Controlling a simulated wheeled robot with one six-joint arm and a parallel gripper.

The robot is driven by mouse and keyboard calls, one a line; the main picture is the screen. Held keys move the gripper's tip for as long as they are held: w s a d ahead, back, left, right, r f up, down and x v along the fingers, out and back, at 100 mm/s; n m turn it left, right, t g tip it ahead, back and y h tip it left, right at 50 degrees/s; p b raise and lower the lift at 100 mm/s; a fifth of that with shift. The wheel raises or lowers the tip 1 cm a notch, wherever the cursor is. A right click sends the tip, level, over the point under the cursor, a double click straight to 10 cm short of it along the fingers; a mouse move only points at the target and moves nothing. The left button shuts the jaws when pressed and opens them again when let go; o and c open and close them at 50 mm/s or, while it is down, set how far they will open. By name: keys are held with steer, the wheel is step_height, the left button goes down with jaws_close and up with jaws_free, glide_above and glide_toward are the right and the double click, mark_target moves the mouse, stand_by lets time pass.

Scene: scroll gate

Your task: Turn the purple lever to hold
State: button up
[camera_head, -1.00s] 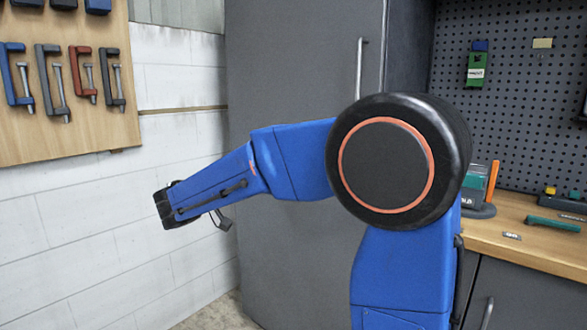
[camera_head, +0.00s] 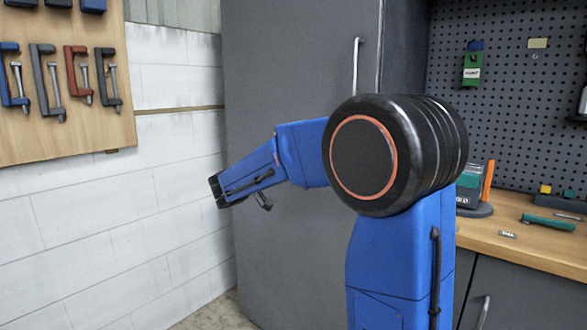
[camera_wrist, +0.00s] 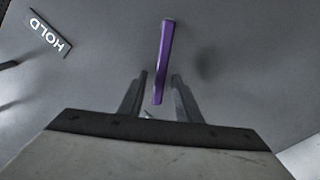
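The purple lever (camera_wrist: 163,62) shows in the wrist view as a slim bar, nearly upright in the picture, against a grey surface. Its lower end appears between the two fingers of my gripper (camera_wrist: 160,77). The fingers are apart, with a gap on both sides of the lever; I cannot tell how far they are from it in depth. A dark label reading HOLD (camera_wrist: 49,35) is at the upper left of the lever, tilted and upside down. In the head view the lever does not show, and my gripper's fingers cannot be made out.
A tall grey cabinet (camera_head: 285,60) with a vertical handle stands behind my arm. A wooden board (camera_head: 60,120) with hanging clamps is on the white wall at left. A wooden workbench (camera_head: 530,250) with several items is at right, under a pegboard (camera_head: 510,130).

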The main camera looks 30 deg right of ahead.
steer(key=shift+w+d, duration=0.2)
steer(key=shift+d, duration=0.3)
jaws_close()
